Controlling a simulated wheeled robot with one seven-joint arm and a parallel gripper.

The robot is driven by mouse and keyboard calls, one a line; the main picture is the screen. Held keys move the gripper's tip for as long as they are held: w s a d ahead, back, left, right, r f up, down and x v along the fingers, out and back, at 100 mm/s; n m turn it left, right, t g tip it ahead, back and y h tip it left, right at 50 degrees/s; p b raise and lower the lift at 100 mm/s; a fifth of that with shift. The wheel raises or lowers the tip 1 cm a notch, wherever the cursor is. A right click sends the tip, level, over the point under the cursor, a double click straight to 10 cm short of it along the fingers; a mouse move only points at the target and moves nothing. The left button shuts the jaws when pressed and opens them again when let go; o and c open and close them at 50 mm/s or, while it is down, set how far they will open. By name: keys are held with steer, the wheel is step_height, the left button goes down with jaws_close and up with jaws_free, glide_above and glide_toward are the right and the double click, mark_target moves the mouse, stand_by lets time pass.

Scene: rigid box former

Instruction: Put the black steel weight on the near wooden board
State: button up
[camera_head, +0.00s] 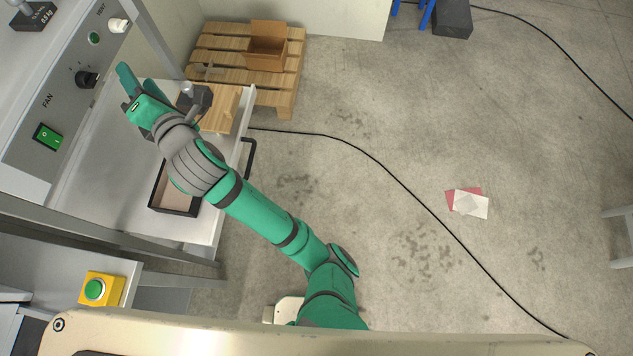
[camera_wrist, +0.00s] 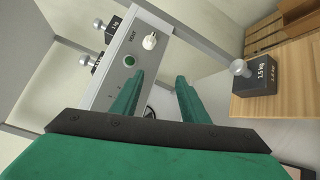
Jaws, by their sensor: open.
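A black steel weight (camera_head: 203,97) with a metal knob stands upright on a light wooden board (camera_head: 225,112) on the white worktop. In the wrist view the weight (camera_wrist: 254,80) reads 1.5 kg and sits at the board's left part; the board (camera_wrist: 285,108) shows bare wood around it. My gripper (camera_head: 126,88) is open and empty, left of the weight and apart from it. In the wrist view my two green fingers (camera_wrist: 160,85) point toward the control panel, with the weight to their right. I cannot make out a second board.
The control panel (camera_head: 62,98) rises on the left, with another weight (camera_head: 36,17) on top. A dark-rimmed tray (camera_head: 173,211) lies on the worktop, partly under my arm. A pallet (camera_head: 216,52) with a cardboard box (camera_head: 266,54) stands behind. A cable crosses the floor.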

steer(key=s+d+f+m+t+h, duration=0.2)
steer(key=s+d+f+m+h, duration=0.15)
steer(key=d+f+m, duration=0.5)
steer(key=s+d+f+m+t+h, duration=0.25)
steer(key=d+f+m+h, duration=0.2)
steer(key=d+m, duration=0.75)
steer(key=s+d+f+m+h, duration=0.1)
steer(key=s+d+f+m, duration=0.3)
steer(key=s+d, duration=0.4)
steer(key=s+d+f+m+g+h, duration=0.1)
steer(key=s+d+f+m, duration=0.4)
steer(key=s, duration=0.8)
steer(key=d+m+h, duration=0.1)
steer(key=d, duration=0.2)
steer(key=shift+s+d+f+h, duration=0.15)
steer(key=shift+s+d+h, duration=0.15)
steer(key=shift+s+d, duration=0.1)
steer(key=shift+g, duration=0.25)
steer(key=shift+s, duration=0.1)
